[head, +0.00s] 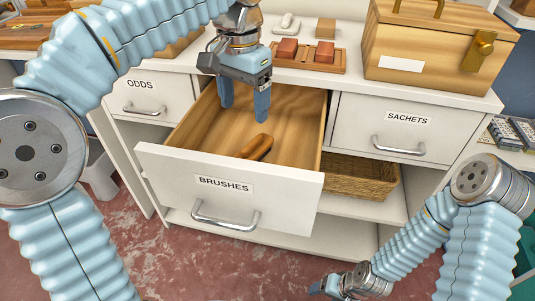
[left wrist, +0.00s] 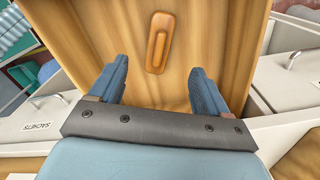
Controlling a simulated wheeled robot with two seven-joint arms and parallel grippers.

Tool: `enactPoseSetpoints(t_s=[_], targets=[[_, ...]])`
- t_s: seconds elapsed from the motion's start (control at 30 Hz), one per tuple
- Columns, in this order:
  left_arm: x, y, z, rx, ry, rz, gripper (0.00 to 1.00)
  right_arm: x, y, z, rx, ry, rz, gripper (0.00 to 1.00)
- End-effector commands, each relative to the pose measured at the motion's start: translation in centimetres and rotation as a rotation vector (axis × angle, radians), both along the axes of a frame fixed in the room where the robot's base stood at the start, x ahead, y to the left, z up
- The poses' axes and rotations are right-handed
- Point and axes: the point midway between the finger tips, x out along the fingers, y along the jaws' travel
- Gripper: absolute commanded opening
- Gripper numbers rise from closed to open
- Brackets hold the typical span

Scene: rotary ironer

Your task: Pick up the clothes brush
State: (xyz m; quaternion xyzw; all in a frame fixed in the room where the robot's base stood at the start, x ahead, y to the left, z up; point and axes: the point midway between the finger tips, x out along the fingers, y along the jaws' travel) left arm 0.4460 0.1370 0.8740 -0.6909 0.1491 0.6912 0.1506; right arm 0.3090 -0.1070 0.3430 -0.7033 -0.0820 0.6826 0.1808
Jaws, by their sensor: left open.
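The clothes brush (head: 256,147) is a small oblong orange-brown wooden brush lying in the open drawer labelled BRUSHES (head: 175,160), near the drawer's front panel. In the left wrist view the brush (left wrist: 160,43) lies on the drawer's wooden floor, beyond and between my fingertips. My left gripper (head: 245,110) is open and empty, fingers pointing down, over the back part of the drawer. It is apart from the brush; in the left wrist view the gripper (left wrist: 158,85) shows both fingers spread. My right gripper (head: 325,288) is low at the bottom edge, away from the drawer; its fingers show poorly.
Drawers labelled ODDS (head: 150,100) and SACHETS (head: 385,128) are shut on either side. A wooden box (head: 430,45) and a tray with reddish blocks (head: 310,58) stand on the white top. A wicker basket (head: 355,178) sits on the shelf below.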

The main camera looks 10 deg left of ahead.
Motion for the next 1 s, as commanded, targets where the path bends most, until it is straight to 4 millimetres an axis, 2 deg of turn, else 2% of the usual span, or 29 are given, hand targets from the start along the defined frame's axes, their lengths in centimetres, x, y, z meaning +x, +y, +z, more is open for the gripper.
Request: enactPoseSetpoints(t_s=[0.1,0.3,0.53,0.8,1.0], targets=[[-0.1,0.1,-2.7,0.002,0.004,0.002,0.77,0.0,0.0,-0.9,-0.001,0.001,-0.001,0.71],[0.0,0.1,-6.5,0.001,0.003,0.002,0.77,0.0,0.0,-1.6,-0.001,0.0,-0.002,0.71],[0.1,0.0,-8.5,0.0,0.001,0.001,0.77,0.0,-0.1,-1.8,-0.002,-0.001,-0.003,0.71],[0.3,-0.2,-12.5,0.0,0.001,0.001,0.77,0.0,-0.1,-2.2,-0.002,0.0,-0.004,0.71],[0.3,-0.2,-13.0,-0.001,0.0,0.001,0.77,0.0,-0.1,-2.2,-0.002,0.0,-0.004,0.71]])
